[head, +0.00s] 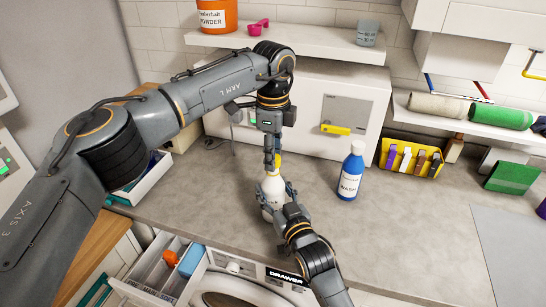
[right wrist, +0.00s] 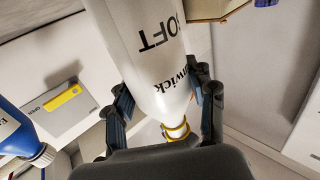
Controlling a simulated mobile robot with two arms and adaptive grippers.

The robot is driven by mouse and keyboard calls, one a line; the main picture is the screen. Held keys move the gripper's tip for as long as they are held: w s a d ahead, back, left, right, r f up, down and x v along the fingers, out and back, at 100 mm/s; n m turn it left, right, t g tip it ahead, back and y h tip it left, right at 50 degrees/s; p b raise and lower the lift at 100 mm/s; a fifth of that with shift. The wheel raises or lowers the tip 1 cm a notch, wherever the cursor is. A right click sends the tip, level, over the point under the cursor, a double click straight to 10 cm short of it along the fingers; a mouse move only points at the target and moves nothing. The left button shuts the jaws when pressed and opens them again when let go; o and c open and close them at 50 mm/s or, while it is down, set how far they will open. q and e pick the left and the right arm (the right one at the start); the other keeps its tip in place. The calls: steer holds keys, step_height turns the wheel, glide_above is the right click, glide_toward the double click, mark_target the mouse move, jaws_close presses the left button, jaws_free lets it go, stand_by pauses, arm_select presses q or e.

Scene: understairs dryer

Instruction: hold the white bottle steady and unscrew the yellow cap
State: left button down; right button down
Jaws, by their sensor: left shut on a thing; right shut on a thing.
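The white bottle (head: 268,187) stands on the grey counter, and its dark lettering shows upside down in the right wrist view (right wrist: 155,55). My right gripper (head: 272,207) comes from the front and is shut around the bottle's body; its fingers flank the bottle in the right wrist view (right wrist: 162,100). The yellow cap (head: 277,160) is at the bottle's top and also shows in the right wrist view (right wrist: 176,132). My left gripper (head: 272,162) points down from above, shut on the cap. Its fingers partly hide the cap. I cannot tell how far the cap is turned.
A blue bottle (head: 350,172) stands to the right on the counter (head: 400,230). A yellow holder (head: 410,158) with clips is farther right. Above are a shelf (head: 310,40) and a white box front with a yellow handle (head: 336,129). An open drawer (head: 150,288) is front left.

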arm_select(q)
steer(key=shift+r, duration=0.4)
steer(key=shift+r, duration=2)
arm_select(e)
steer(key=shift+c, duration=1.9)
jaws_free()
